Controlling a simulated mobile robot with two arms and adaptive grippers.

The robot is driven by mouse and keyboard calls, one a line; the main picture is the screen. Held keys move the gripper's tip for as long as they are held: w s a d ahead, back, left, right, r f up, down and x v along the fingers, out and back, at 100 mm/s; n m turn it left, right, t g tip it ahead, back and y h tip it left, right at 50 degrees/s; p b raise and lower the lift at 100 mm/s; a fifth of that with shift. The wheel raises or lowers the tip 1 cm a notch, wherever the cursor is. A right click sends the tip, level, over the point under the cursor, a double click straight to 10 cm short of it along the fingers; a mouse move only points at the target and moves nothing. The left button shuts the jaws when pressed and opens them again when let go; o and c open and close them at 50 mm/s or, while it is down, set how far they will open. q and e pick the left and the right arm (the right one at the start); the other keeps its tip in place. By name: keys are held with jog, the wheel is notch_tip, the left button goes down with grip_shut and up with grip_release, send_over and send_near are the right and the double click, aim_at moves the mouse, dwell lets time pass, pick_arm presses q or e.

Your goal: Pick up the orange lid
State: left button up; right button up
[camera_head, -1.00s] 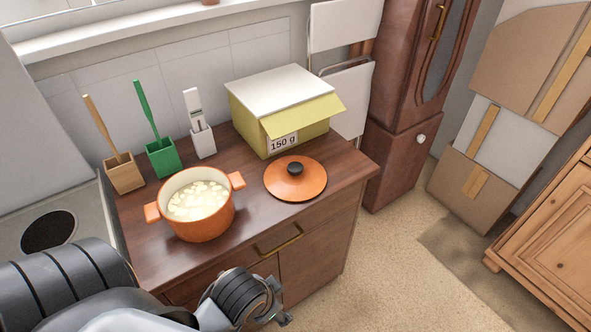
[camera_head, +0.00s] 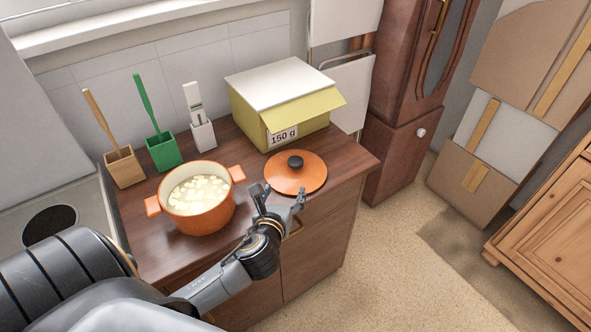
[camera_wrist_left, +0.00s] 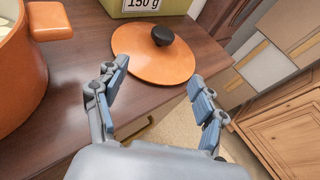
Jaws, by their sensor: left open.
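The orange lid (camera_head: 296,178) is a flat disc with a black knob (camera_head: 295,162) and lies on the brown dresser top (camera_head: 150,248), right of the pot. It also shows in the left wrist view (camera_wrist_left: 150,62), just beyond the fingers, with its knob at the far middle. My left gripper (camera_head: 279,197) is open and empty, at the dresser's front edge on the near side of the lid. In the left wrist view its two fingers (camera_wrist_left: 157,84) are spread apart, with the lid ahead of them. My right gripper is not in view.
An orange pot (camera_head: 198,212) with pale chunks inside stands left of the lid. A yellow box (camera_head: 290,104) marked 150 g stands behind it. Wooden (camera_head: 125,169), green (camera_head: 164,152) and white (camera_head: 203,136) holders line the back. The floor right of the dresser is clear.

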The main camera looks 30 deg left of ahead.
aim_at(294, 167)
pick_arm(q)
jog(key=shift+w+a+r+m, duration=0.1)
jog(key=shift+w+m, duration=0.3)
jog(key=p+x, duration=0.1)
jog(key=x, duration=1.2)
jog(key=shift+w+a, duration=0.1)
jog(key=shift+w, duration=0.1)
jog(key=c, duration=1.5)
